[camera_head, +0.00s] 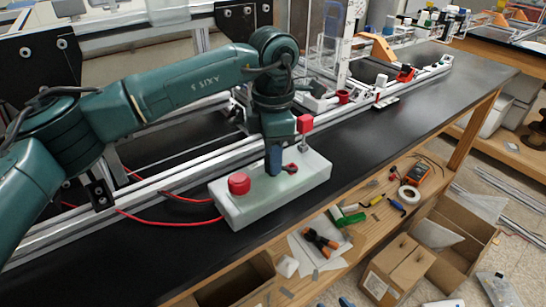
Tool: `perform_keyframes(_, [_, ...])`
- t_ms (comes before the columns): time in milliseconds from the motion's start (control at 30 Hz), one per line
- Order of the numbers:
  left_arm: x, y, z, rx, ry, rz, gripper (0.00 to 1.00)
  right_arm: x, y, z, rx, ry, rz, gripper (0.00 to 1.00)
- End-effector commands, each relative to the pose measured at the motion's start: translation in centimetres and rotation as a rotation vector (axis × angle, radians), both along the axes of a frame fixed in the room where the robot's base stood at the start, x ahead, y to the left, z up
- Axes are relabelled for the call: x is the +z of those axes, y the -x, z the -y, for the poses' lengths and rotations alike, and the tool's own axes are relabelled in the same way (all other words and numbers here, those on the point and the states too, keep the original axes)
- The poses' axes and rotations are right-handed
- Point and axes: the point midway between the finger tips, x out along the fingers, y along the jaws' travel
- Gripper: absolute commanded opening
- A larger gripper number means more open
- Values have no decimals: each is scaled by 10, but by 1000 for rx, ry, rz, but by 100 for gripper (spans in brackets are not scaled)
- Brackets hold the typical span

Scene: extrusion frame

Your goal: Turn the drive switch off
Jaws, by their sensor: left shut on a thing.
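A pale grey-white control box (250,208) stands on the black bench top. A round red button (239,184) is on its left part. A small dark and red part, seemingly the drive switch (291,168), shows on its right part, largely hidden by my gripper. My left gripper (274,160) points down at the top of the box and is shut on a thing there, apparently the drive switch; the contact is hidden. The switch's setting cannot be read. My right gripper is not in view.
Aluminium rails (190,166) run along the bench behind the box. Red cables (160,220) lead to its left side. A wooden shelf below holds an orange-handled tool (320,242), tape (409,194) and a meter (417,173). Cardboard boxes (397,268) stand lower right. The black bench front is clear.

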Motion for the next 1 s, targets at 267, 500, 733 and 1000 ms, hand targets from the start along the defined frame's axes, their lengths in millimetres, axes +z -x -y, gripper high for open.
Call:
perform_keyframes(267, [-1,-1,0,264,1,2,7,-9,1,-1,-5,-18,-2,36])
perform_keyframes(500, [0,-1,0,491,1,2,7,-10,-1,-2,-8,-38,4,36])
perform_keyframes(733, [0,-1,0,688,1,3,7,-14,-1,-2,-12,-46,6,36])
perform_keyframes(1000, [1,-1,0,853,2,3,7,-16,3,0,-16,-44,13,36])
